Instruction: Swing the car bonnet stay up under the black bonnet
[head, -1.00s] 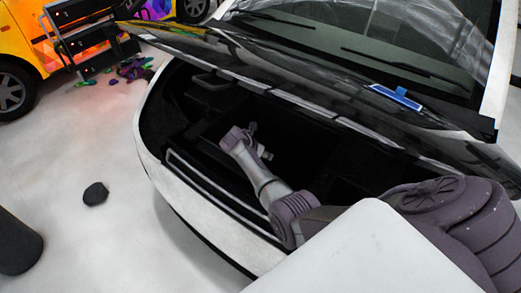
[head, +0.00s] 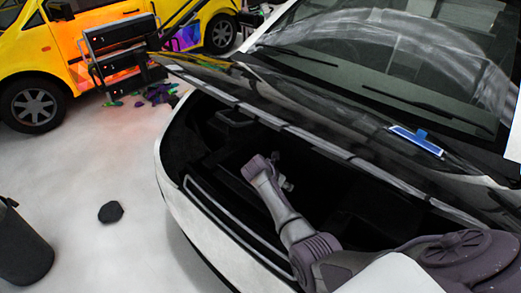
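The black bonnet (head: 290,98) of the white car is raised, with its pale-striped front edge above the dark engine bay (head: 222,150). My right arm comes in from the lower right and reaches into the bay below the bonnet edge. My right gripper (head: 287,185) is small and dark against the bay, and its finger opening cannot be made out. I cannot pick out the bonnet stay for sure in the dark bay. My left gripper is out of view.
A yellow van (head: 40,60) and a black cart (head: 122,50) stand at the back left.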

